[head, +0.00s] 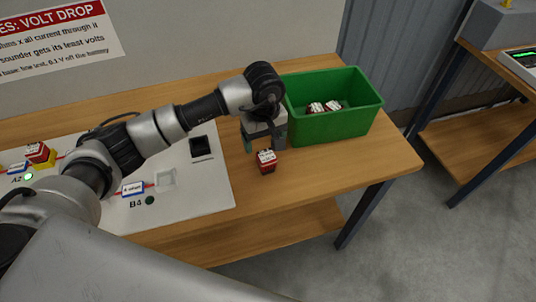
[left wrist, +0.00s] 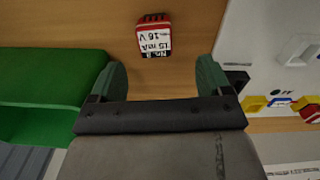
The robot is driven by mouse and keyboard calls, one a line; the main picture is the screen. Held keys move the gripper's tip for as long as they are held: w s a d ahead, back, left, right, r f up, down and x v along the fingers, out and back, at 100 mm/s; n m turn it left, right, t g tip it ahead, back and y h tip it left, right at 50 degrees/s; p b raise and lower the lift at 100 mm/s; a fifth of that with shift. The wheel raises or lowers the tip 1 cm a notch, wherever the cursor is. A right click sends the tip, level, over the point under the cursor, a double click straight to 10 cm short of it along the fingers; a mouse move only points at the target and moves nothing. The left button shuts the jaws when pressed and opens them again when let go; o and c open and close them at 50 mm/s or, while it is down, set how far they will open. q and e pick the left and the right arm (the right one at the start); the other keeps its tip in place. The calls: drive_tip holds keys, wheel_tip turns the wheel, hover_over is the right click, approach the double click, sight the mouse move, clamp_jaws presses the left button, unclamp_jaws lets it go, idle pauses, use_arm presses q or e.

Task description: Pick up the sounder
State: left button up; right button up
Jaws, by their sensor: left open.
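A small red sounder (head: 266,161) with a white label on top stands on the wooden bench, between the white board and the green bin. In the left wrist view the sounder (left wrist: 153,35) shows a label that seems to read "No. 8, 15 mA, 18 V". My left gripper (head: 265,143) is open and empty, just behind the sounder in the head view. In the left wrist view its two green fingertips (left wrist: 161,75) are apart, with the sounder beyond them, roughly centred between them. My right gripper is not in view.
A green bin (head: 336,126) holding red-and-white sounders (head: 316,107) stands right of the gripper. The white board (head: 205,195) at left has sockets, and another red sounder (head: 37,152) sits by A2. The bench (head: 335,172) is clear at front right.

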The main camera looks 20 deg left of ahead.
sight(266, 154)
use_arm(q)
wheel_tip(266, 154, down, 2)
drive_tip(key=shift+s, duration=0.15)
drive_tip(key=shift+d+f+p, duration=0.1)
drive_tip(key=shift+f+p, duration=0.2)
drive_tip(key=shift+f, duration=0.05)
drive_tip(key=f, duration=0.1)
drive_tip(key=f+p, duration=0.1)
drive_tip(key=f, duration=0.1)
drive_tip(key=f+p, duration=0.1)
drive_tip(key=shift+w+d+f, duration=0.15)
drive_tip(key=shift+w, duration=0.2)
drive_tip(key=shift+f, duration=0.3)
drive_tip(key=shift+w+f, duration=0.1)
drive_tip(key=shift+f, duration=0.05)
drive_tip(key=shift+c, duration=0.2)
drive_tip(key=c, duration=1)
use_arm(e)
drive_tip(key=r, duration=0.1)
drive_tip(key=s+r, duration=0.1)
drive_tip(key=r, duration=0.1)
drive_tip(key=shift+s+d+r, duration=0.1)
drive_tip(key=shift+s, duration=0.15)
